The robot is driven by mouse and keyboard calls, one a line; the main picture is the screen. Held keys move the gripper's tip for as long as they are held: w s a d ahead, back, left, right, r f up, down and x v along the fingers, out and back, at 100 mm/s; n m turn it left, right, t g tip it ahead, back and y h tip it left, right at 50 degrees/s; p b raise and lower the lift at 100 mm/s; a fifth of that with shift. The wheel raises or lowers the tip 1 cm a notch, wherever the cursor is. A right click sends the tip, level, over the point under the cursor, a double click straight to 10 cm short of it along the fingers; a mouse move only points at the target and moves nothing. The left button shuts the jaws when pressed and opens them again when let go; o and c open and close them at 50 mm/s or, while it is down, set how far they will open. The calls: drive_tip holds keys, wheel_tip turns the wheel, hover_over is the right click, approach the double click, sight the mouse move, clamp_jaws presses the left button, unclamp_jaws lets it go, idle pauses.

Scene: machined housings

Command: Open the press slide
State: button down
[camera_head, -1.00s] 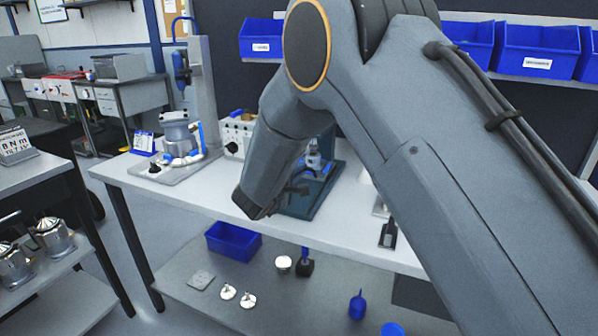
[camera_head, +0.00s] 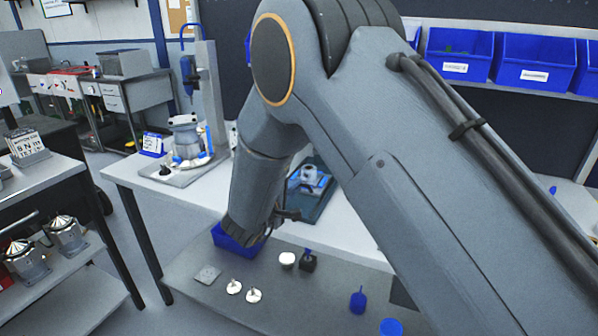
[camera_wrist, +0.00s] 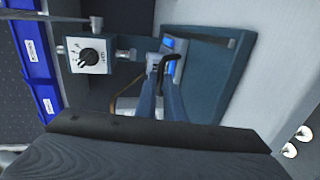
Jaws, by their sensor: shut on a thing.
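The press (camera_head: 309,179) stands on the bench in the head view, with a dark teal base plate (camera_head: 325,205), partly hidden behind my arm. In the wrist view the teal base plate (camera_wrist: 205,60) lies beyond my fingers, with a small blue and grey part (camera_wrist: 174,52) on it. My gripper (camera_wrist: 161,75) is shut on a dark bent handle (camera_wrist: 170,60), which crosses between the fingertips. In the head view my gripper (camera_head: 287,214) is small and dark, at the press's front left. How far the slide is open cannot be told.
A control box with a knob (camera_wrist: 88,56) stands beside the press in the wrist view. A blue bin (camera_head: 235,240) and small parts sit on the lower shelf. Blue bins (camera_head: 458,55) line the back shelf. Another fixture (camera_head: 188,140) stands at the bench's left.

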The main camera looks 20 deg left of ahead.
drive_tip(key=p+v, duration=0.1)
drive_tip(key=v, duration=0.1)
drive_tip(key=f+p+v, duration=0.1)
drive_tip(key=v, duration=0.2)
drive_tip(key=p+v, duration=0.2)
drive_tip(key=shift+s+f, duration=0.15)
drive_tip(key=shift+s, duration=0.2)
drive_tip(key=shift+s+f, duration=0.15)
drive_tip(key=shift+s, duration=0.1)
drive_tip(key=shift+a, duration=0.1)
drive_tip(key=c, duration=1.9)
unclamp_jaws()
drive_tip(key=shift+s+a, duration=0.1)
drive_tip(key=shift+s, duration=0.1)
drive_tip(key=shift+o, duration=0.2)
drive_tip(key=shift+w, duration=0.15)
drive_tip(key=b+v, duration=0.1)
drive_tip(key=v, duration=0.6)
drive_tip(key=shift+s, duration=0.4)
